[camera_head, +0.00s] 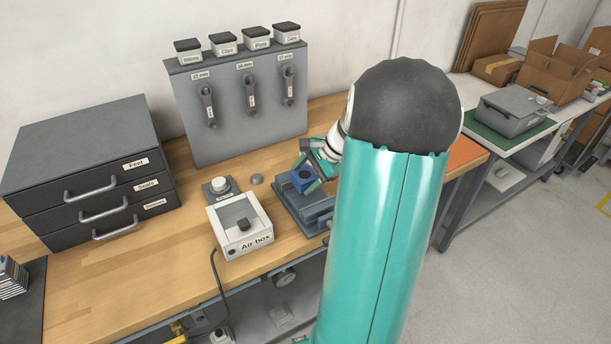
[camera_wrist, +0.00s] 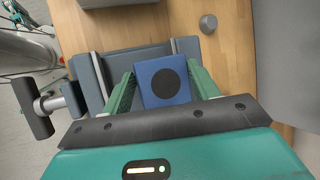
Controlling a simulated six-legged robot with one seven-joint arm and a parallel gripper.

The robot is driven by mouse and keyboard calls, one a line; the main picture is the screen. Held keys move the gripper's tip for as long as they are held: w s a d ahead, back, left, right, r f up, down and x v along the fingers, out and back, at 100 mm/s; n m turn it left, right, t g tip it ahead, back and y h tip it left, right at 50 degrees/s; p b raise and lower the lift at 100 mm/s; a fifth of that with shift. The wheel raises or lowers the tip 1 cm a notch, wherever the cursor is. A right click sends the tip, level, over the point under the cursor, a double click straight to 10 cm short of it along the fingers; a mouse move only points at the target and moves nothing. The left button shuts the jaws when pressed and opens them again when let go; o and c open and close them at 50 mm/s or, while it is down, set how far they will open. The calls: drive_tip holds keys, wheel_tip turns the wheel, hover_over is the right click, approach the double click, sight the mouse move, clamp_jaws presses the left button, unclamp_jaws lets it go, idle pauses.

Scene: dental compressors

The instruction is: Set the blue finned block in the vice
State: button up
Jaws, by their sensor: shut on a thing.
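The blue finned block (camera_wrist: 163,82) with a dark round hole in its top face sits between the two green fingers of my gripper (camera_wrist: 162,76) in the wrist view. The gripper is shut on it. In the head view the blue block (camera_head: 303,181) shows over the grey-blue vice (camera_head: 290,218), with my gripper beside it. In the wrist view the vice (camera_wrist: 90,82) lies around and under the block, its screw handle at the left. I cannot tell whether the block touches the vice bed. Its fins are not clear.
The Air box (camera_head: 241,240) stands left of the vice, with a small knobbed unit (camera_head: 219,188) behind it. A grey tool panel (camera_head: 240,110) stands at the back and a drawer cabinet (camera_head: 90,165) at the left. A small grey knob (camera_wrist: 208,24) is on the bench near the vice.

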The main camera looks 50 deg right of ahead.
drive_tip(key=shift+f, duration=1.25)
idle(0.8)
